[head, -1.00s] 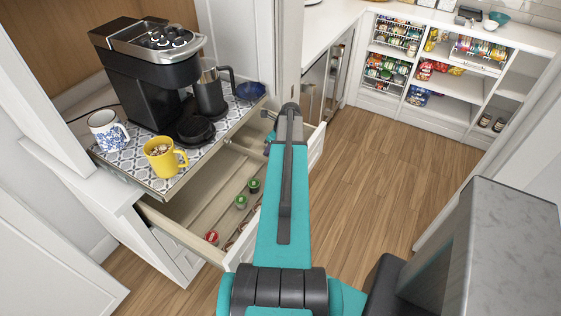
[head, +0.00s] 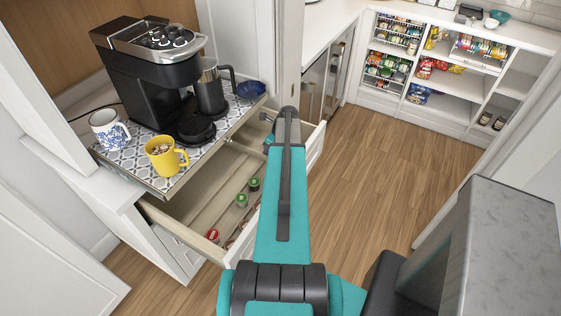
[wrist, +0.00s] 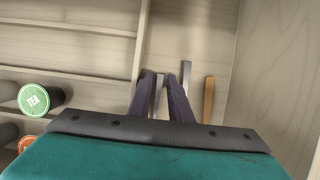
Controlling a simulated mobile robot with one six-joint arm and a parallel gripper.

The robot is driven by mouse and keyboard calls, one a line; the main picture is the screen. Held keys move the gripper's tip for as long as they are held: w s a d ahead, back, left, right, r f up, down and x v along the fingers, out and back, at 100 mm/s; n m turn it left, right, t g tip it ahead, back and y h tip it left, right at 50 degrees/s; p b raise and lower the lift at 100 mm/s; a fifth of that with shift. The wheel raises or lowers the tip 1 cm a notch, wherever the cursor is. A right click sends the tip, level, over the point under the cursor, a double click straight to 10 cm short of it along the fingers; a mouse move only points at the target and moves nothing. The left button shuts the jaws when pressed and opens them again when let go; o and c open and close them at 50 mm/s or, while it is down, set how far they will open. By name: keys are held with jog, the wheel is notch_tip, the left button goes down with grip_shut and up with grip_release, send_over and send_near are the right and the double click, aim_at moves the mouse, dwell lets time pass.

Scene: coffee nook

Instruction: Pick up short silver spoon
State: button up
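My gripper (wrist: 160,80) reaches down into the open drawer, with its two dark fingers apart. In the wrist view a narrow silver-grey handle (wrist: 186,72) lies just right of the right finger, partly hidden by it. Another thin light-grey strip (wrist: 158,88) shows between the fingers, and I cannot tell whether it touches them. Which of these is the short silver spoon is not clear, as no bowl end shows. In the head view my arm hides most of the gripper and the silver pieces.
A wooden stick (wrist: 209,100) lies right of the silver handle, near the drawer wall. A divider (wrist: 141,45) stands left of the fingers. A green-lidded tea pod (wrist: 38,95) is further left. The coffee maker (head: 145,85) and yellow mug (head: 163,158) stand above the drawer (head: 205,205).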

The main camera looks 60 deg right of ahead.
jog(key=shift+f, duration=0.1)
jog(key=shift+c, duration=0.4)
grip_shut()
jog(key=shift+r, duration=0.2)
notch_tip(320, 180, up, 10)
jog(key=b, duration=0.2)
jog(key=shift+b, duration=0.4)
jog(key=shift+f, duration=0.1)
